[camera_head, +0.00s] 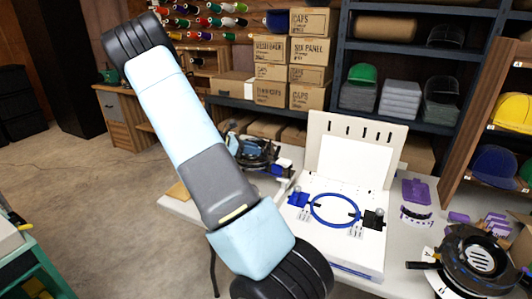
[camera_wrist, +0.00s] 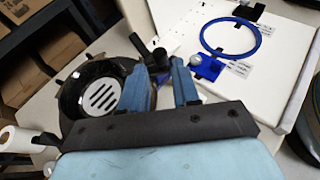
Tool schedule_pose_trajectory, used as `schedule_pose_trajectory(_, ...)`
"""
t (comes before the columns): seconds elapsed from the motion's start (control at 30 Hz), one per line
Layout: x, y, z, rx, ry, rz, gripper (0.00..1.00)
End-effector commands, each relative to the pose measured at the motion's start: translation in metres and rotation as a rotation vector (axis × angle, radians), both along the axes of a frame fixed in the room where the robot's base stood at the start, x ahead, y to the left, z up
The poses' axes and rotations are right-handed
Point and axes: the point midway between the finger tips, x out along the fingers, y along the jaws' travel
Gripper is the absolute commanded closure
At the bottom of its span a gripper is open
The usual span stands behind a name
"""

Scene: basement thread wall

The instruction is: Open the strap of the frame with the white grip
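A round black frame (camera_wrist: 70,98) with a white slotted disc (camera_wrist: 102,96) lies left of my gripper in the wrist view. A white cylinder (camera_wrist: 14,139), apparently its grip, shows at the left edge. In the head view this frame (camera_head: 262,153) is partly hidden by my arm. My gripper (camera_wrist: 158,66) has its two blue fingers apart, at the frame's right side. Dark upright parts (camera_wrist: 140,44) of the frame stand at and between the fingertips; I cannot tell whether they touch. The strap's fastening is not clear. A second black frame (camera_head: 478,262) lies at the table's right.
A white board (camera_head: 345,235) with a blue ring (camera_head: 335,210) and a blue clamp (camera_wrist: 205,66) is close right of my gripper. Its upright panel (camera_head: 353,150) stands behind. Purple parts (camera_head: 416,192) lie farther right. Boxes (camera_head: 309,21) and shelves are behind the table.

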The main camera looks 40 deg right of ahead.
Motion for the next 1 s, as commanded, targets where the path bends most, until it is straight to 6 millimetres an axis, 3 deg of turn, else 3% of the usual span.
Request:
schedule_pose_trajectory(0.33,-0.019,-0.044,-0.02,-0.001,0.001,-0.001,0.69)
schedule_pose_trajectory(0.8,-0.022,-0.053,-0.024,0.001,-0.001,0.001,0.69)
schedule_pose_trajectory(1.0,-0.022,-0.053,-0.024,0.001,-0.001,0.001,0.87)
